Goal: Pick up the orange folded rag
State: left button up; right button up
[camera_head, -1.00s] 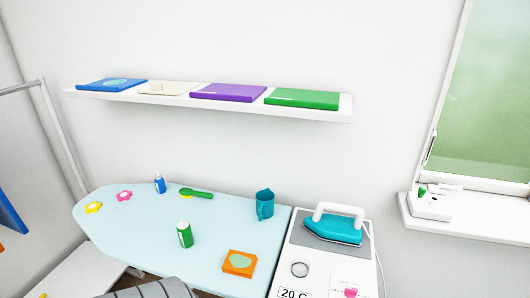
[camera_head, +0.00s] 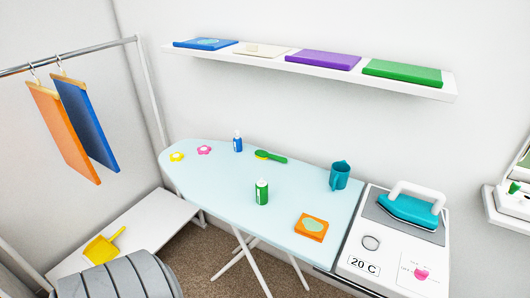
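The orange folded rag (camera_head: 312,227) lies flat on the light blue ironing board (camera_head: 225,190), near its front right edge. It is a square with a pale green rounded patch on top. Nothing covers it. Neither of my grippers shows in the head view.
On the board stand a green bottle (camera_head: 262,192), a blue bottle (camera_head: 238,142), a green brush (camera_head: 271,157) and a teal jug (camera_head: 340,175). A teal iron (camera_head: 408,208) sits on the white unit at right. A shelf (camera_head: 300,66) hangs above. A grey ribbed object (camera_head: 118,280) is at lower left.

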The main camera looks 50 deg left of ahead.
aim_at(313, 227)
jog(key=u, duration=1.35)
